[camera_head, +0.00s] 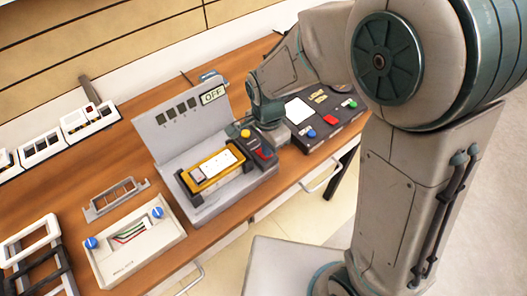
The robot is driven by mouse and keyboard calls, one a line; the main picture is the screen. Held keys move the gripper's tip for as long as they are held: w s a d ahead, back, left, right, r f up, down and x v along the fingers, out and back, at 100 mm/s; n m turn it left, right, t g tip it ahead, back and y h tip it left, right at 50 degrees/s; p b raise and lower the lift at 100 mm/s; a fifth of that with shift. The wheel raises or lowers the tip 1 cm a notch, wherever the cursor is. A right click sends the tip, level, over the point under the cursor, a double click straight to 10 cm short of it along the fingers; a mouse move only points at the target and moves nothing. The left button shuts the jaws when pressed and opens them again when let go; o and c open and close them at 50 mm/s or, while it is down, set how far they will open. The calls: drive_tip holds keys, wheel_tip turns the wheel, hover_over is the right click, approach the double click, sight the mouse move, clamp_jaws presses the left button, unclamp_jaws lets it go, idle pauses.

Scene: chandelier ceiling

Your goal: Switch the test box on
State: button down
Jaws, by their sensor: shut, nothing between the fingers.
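The test box (162,143) is a grey unit with an upright back panel, standing mid-table. A small display (212,95) at the panel's top right reads OFF, beside a row of dark squares. A yellow frame (190,183) holding a white part lies on its base. At the base's right, a dark control block carries a yellow knob (245,133) and a red switch (263,154). My gripper (266,130) is shut and empty, pointing down just behind and right of this block. Its fingertips are small and partly hidden, so I cannot tell whether they touch anything.
A dark panel (340,130) with coloured buttons stands right of the box. White modules (90,125) line the back. Bare wood (60,190) shows between them.

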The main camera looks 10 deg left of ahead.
drive_tip(key=shift+f+b, duration=0.45)
drive_tip(key=shift+f, duration=0.15)
drive_tip(key=shift+r+p, duration=2.8)
drive_tip(key=shift+r, duration=0.8)
drive_tip(key=s+d+r+n+t, duration=0.1)
drive_tip(key=s+d+r+n, duration=0.1)
drive_tip(key=d+r, duration=0.2)
drive_tip(key=s+d+r+n+t, duration=0.1)
drive_tip(key=s+d+r+n, duration=0.2)
drive_tip(key=d, duration=0.8)
drive_tip(key=s+d+r+n+t, duration=0.1)
drive_tip(key=s+d+r+n, duration=0.2)
drive_tip(key=d+r, duration=0.2)
drive_tip(key=d, duration=0.2)
drive_tip(key=shift+d+r, duration=0.15)
drive_tip(key=shift+d, duration=0.15)
